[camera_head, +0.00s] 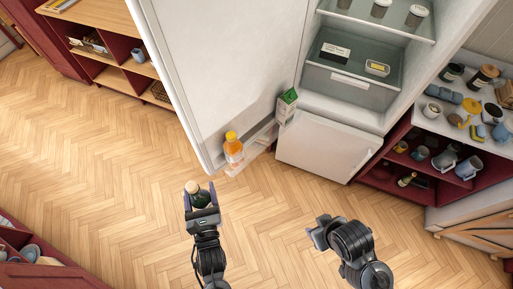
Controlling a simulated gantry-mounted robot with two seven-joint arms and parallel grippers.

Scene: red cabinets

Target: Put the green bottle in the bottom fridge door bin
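The open fridge door (225,70) stands left of the fridge. Jars and packages are on the fridge shelves. A red cabinet (380,170) at right holds cups, a pitcher and another bottle (407,179). A wooden shelf unit (105,15) is at upper left. The floor between is clear.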

